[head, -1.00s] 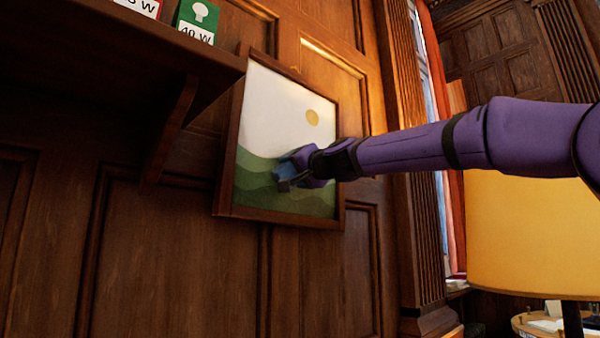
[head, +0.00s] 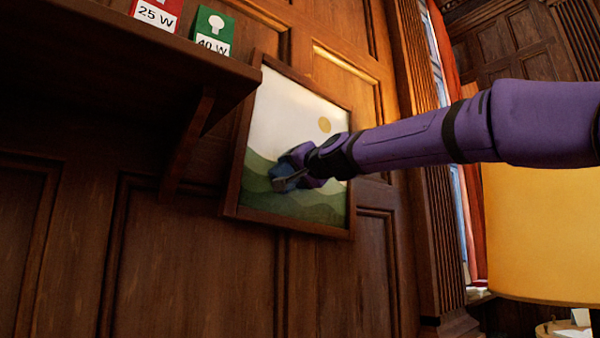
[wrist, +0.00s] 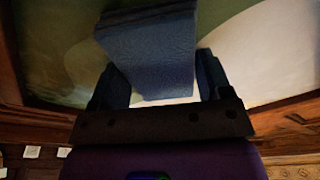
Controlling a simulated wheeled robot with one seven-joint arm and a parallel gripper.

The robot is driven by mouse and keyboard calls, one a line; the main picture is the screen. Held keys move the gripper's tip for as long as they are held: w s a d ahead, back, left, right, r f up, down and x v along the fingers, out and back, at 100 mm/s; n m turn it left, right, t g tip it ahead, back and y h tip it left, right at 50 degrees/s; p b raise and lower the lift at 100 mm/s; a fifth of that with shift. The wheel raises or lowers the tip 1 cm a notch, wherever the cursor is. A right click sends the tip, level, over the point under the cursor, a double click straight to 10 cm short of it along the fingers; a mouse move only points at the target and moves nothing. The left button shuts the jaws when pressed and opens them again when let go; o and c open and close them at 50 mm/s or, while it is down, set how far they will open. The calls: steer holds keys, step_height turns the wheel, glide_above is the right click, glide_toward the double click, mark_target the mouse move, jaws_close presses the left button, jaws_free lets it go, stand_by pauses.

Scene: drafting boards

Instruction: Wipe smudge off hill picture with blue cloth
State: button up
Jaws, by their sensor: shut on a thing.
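The hill picture (head: 282,113) hangs in a brown frame on the panelled wall, with green hills, a pale sky and a yellow sun. My gripper (head: 283,184) is in front of its hills, left of and below the sun. It is shut on the blue cloth (wrist: 150,52), which shows as a folded pad between the fingers in the wrist view. The cloth is at or very near the picture surface; I cannot tell if it touches. No smudge shows clearly; the cloth and gripper hide part of the hills.
A dark shelf (head: 130,62) juts out at the upper left, close to the frame, with a red box (head: 157,14) and a green box (head: 212,30) on it. A yellow lampshade (head: 540,235) stands at the right, below my arm.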

steer(key=shift+s+a+r, duration=0.15)
steer(key=shift+s+a, duration=0.4)
steer(key=shift+a, duration=0.2)
